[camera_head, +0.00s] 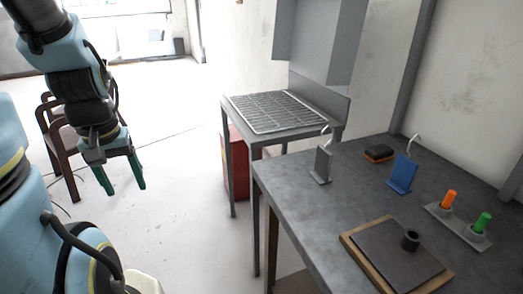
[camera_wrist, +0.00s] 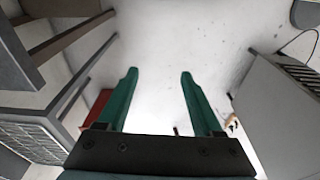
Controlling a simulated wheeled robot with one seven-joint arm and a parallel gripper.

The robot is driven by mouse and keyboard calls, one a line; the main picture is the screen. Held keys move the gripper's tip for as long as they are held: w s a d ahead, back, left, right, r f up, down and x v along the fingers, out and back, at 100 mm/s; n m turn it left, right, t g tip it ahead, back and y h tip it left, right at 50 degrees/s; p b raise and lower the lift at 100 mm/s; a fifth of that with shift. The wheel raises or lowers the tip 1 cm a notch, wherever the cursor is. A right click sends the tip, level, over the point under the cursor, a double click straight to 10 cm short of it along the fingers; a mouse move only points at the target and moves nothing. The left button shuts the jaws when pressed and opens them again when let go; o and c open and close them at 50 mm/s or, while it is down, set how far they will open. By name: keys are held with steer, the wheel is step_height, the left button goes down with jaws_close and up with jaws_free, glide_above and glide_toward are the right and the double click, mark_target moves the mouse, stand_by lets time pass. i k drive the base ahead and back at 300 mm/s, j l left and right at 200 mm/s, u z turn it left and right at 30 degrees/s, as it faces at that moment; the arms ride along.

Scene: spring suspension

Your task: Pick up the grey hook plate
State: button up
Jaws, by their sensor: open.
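The grey hook plate (camera_head: 322,163) stands upright on the near left part of the dark grey table, with a pale hook at its top. A blue plate with a similar hook (camera_head: 402,174) stands farther right on the same table. My gripper (camera_head: 123,180) hangs in the air well to the left of the table, over the floor. Its green fingers are apart with nothing between them, as the wrist view also shows (camera_wrist: 158,85). The grey hook plate cannot be made out in the wrist view.
A wire-rack stand (camera_head: 228,104) is behind; a chair (camera_head: 72,178) is left.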

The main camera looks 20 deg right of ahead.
mark_target(324, 158)
steer(key=i+j+z, duration=0.25)
steer(key=i+j, duration=0.2)
steer(key=j, duration=0.2)
steer(key=i+l+z, duration=0.2)
steer(key=z, duration=1.1)
steer(key=i, duration=0.25)
